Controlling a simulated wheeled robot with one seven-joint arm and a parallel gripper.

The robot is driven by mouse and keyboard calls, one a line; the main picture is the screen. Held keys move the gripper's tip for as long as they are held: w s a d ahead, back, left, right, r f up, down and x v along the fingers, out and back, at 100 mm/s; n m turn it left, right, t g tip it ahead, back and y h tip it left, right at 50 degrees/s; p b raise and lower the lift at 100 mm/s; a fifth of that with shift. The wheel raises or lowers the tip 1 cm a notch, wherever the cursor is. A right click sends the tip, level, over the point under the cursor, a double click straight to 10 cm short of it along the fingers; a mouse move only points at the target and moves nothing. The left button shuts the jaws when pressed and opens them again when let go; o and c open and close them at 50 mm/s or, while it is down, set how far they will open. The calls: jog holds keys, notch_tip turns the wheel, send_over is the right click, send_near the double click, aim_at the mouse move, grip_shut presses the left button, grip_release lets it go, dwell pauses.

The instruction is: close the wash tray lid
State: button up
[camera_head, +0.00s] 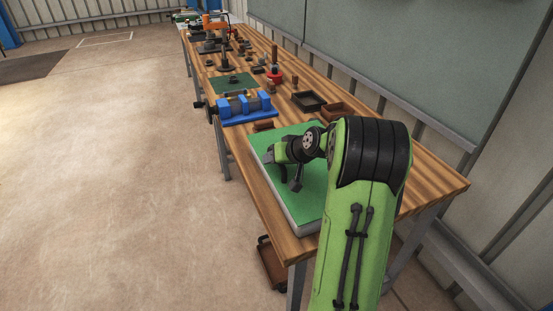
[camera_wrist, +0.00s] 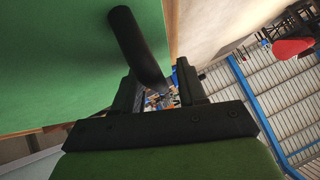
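The wash tray lid (camera_head: 310,205) is a flat green panel on a pale, thick-sided tray (camera_head: 282,215) at the near end of the bench. It looks level; I cannot tell whether any gap is under it. In the wrist view its green face (camera_wrist: 50,60) fills the left. A black bar (camera_wrist: 128,35) crosses in front of the green face there, its lower end in line with the gap between my fingers. My gripper (camera_wrist: 158,70) has its fingers apart; I see no grip on the bar. In the head view my gripper (camera_head: 272,157) is low over the panel, partly hidden.
The wooden bench (camera_head: 420,180) runs away from me. A blue vise-like fixture (camera_head: 248,108), a dark open tray (camera_head: 308,101) and a red-based tool (camera_head: 274,76) stand beyond the lid. A brown case (camera_head: 272,262) is below the bench. The floor at left is clear.

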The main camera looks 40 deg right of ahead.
jog(key=p+v, duration=0.3)
jog(key=v, duration=1.2)
jog(key=shift+s+r, duration=0.25)
jog(key=shift+s, duration=0.05)
jog(key=s+a+r+n+g+p, duration=0.2)
jog(key=a+r, duration=0.1)
jog(key=a, duration=0.7)
jog(key=s+a+r+n+g+p, duration=0.1)
jog(key=s+a+r+p, duration=0.15)
jog(key=a, duration=0.75)
jog(key=s+a+n+p, duration=0.1)
jog(key=s+a, duration=0.2)
jog(key=s, duration=0.2)
jog(key=s+a+g+p, duration=0.1)
jog(key=s+a, duration=0.2)
jog(key=s, duration=0.3)
jog(key=shift+s+r+n, duration=0.2)
jog(key=shift+r+n, duration=0.05)
jog(key=shift+n, duration=0.15)
